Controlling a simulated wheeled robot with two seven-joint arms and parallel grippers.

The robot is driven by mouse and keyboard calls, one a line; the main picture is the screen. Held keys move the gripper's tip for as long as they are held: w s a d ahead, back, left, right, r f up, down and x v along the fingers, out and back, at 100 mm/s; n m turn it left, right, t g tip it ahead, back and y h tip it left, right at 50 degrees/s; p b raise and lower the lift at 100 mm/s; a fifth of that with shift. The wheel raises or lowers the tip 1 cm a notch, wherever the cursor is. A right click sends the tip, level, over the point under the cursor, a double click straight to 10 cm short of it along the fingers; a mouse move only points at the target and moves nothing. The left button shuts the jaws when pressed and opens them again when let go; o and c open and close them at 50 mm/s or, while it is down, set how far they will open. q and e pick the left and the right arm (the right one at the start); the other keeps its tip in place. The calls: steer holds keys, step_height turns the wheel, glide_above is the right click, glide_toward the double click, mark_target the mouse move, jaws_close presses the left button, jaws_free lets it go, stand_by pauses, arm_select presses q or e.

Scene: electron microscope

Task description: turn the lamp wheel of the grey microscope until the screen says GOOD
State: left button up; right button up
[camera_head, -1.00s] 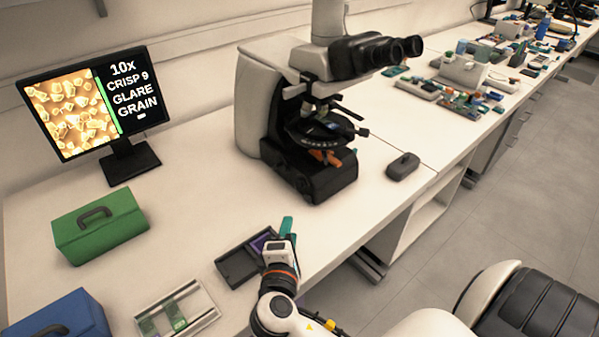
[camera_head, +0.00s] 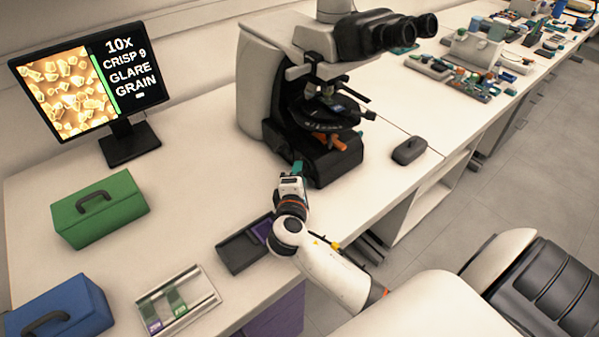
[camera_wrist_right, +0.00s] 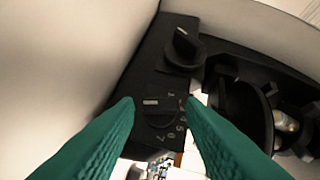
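The grey microscope (camera_head: 258,75) stands on the white bench, its black base facing me. The screen (camera_head: 90,92) beside it reads 10x, CRISP 9, GLARE, GRAIN, next to a picture of bright yellow grains. My right gripper (camera_head: 297,168) is at the near left side of the microscope base. In the right wrist view its two teal fingers (camera_wrist_right: 160,102) are apart, with nothing held. A black dial with a pale mark and numbers (camera_wrist_right: 158,112) shows between and beyond the fingertips; it looks like the lamp wheel. Another black knob (camera_wrist_right: 183,48) is above it. My left gripper is out of view.
A green case (camera_head: 98,208), a blue case (camera_head: 62,308), a slide tray (camera_head: 205,305) and a dark tray with a purple part (camera_head: 240,252) lie on the left and near bench. A black mouse-like object (camera_head: 409,150) lies right of the microscope. Bench between screen and microscope is clear.

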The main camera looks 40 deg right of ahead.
steer(key=shift+w+d+f, duration=0.15)
steer(key=shift+w+d, duration=0.3)
steer(key=c, duration=0.7)
steer(key=shift+r+p, duration=0.25)
steer(key=shift+p, duration=0.4)
steer(key=n+g+p, duration=0.1)
steer(key=p, duration=0.4)
steer(key=r+n+g+y+p, duration=0.1)
steer(key=g+p, duration=0.1)
steer(key=p, duration=0.4)
steer(key=shift+w+r, duration=0.15)
steer(key=shift+r, duration=0.05)
steer(key=n+g+p, duration=0.1)
steer(key=p, duration=0.2)
steer(key=n+g+p, duration=0.1)
steer(key=g+p, duration=0.1)
steer(key=p, duration=0.2)
steer(key=shift+w+a+f, duration=0.1)
steer(key=shift+w+f, duration=0.05)
steer(key=shift+w, duration=0.05)
steer(key=shift+f+n+g+y+p, duration=0.3)
steer(key=shift+n+g+p, duration=0.3)
steer(key=shift+p, duration=0.75)
